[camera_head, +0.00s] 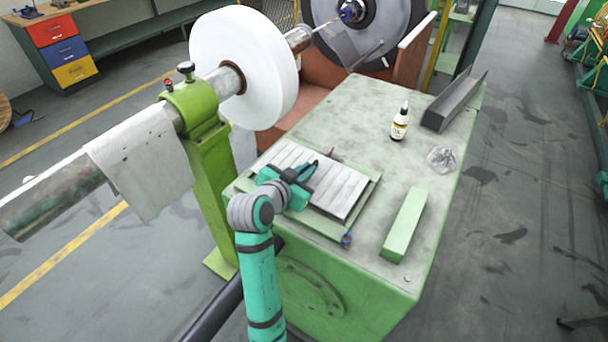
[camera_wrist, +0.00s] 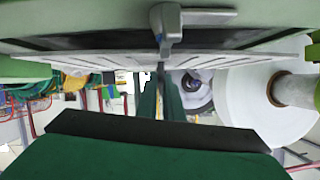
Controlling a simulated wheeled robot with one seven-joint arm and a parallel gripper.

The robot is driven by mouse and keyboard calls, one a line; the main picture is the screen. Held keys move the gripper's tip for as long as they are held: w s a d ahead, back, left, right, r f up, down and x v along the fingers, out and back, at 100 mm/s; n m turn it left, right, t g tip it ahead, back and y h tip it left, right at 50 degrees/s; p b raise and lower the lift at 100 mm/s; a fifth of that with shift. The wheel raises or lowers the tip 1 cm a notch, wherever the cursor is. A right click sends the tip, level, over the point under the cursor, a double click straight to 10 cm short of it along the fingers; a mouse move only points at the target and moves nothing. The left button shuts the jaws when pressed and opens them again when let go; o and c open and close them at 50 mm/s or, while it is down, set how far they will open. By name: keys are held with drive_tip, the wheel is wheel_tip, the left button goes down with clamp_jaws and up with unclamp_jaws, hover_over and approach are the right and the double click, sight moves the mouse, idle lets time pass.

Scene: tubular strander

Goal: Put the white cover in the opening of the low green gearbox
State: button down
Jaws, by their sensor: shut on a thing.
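The white slatted cover (camera_head: 340,190) is at the opening on top of the low green gearbox (camera_head: 385,295), above or within its green rim (camera_head: 362,203). A dark edge shows along the cover's right side, and I cannot tell if it sits flush. My gripper (camera_head: 306,172) is over the cover's middle, shut on its handle. A dark gap shows between the cover and green metal. The opening's inside is hidden.
On the gearbox top, right of the cover, are a green bar (camera_head: 404,225), a small bottle (camera_head: 399,122), crumpled clear plastic (camera_head: 441,159) and a dark grey channel (camera_head: 455,100). A large white reel (camera_head: 258,65) and a green post (camera_head: 210,170) stand close at the left.

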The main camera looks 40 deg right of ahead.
drive_tip(key=shift+a+f, duration=0.15)
drive_tip(key=shift+f, duration=0.75)
drive_tip(key=shift+s+d, duration=0.2)
drive_tip(key=shift+d, duration=0.1)
drive_tip(key=c, duration=1.9)
unclamp_jaws()
drive_tip(key=shift+a+f, duration=0.1)
drive_tip(key=shift+w+a, duration=0.1)
drive_tip(key=shift+a, duration=0.25)
drive_tip(key=v, duration=1.1)
drive_tip(key=shift+a+r, duration=0.2)
drive_tip(key=shift+r, duration=0.1)
drive_tip(key=shift+a, duration=0.1)
